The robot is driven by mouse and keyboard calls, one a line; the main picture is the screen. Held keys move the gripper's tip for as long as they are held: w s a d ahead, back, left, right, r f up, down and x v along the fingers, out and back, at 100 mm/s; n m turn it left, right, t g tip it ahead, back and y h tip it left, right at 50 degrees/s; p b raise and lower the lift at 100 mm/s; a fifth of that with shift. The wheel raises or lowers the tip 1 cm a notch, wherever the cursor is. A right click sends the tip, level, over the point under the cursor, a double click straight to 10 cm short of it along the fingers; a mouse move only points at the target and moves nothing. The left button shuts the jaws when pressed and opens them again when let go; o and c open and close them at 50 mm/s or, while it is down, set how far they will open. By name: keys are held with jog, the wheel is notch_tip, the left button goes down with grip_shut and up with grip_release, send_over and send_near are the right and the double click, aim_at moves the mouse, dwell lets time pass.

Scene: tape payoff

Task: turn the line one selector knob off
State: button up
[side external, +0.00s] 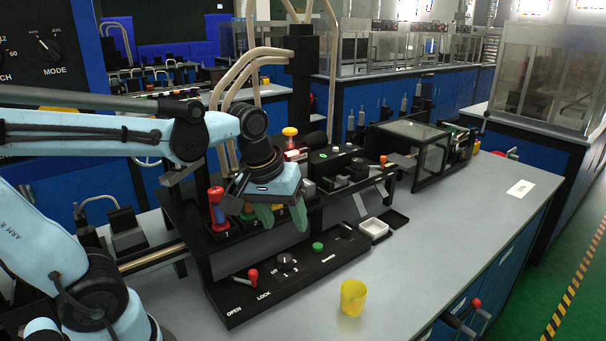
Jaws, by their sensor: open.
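A small dark selector knob (284,258) with tiny white marks around it sits on the low black control panel (325,267) at the front of the bench. I cannot read its pointer clearly, and no label naming line one is legible. My gripper (282,216) hangs above and behind this knob, with its green fingers apart and nothing seen between them. It is clear of the knob in the picture. On the same panel, a red-knobbed lever (252,275) marked OPEN and LOCK stands to the left, and a green button (318,247) sits to the right.
A yellow cup (353,297) stands in front of the panel. A white tray (374,227) lies at the panel's right end. A black stepped rack with a red and blue post (217,205) stands behind. The grey bench top (455,230) is mostly clear to the right.

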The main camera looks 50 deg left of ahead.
aim_at(284, 258)
jog(key=shift+w+a+f+n+g, duration=0.3)
jog(key=shift+a+f+n+g, duration=0.25)
jog(key=shift+f+n, duration=1)
jog(key=shift+w+a+f+n+g, duration=0.3)
jog(key=shift+f+n+g, duration=0.45)
jog(key=shift+f, duration=1.55)
jog(key=shift+w+a+f+n+g, duration=0.3)
jog(key=shift+a+f+n+g, duration=0.2)
jog(key=shift+f+n, duration=1.1)
jog(key=shift+f+m, duration=0.35)
jog(key=shift+m, duration=0.05)
jog(key=c, duration=1)
jog(key=shift+c, duration=0.2)
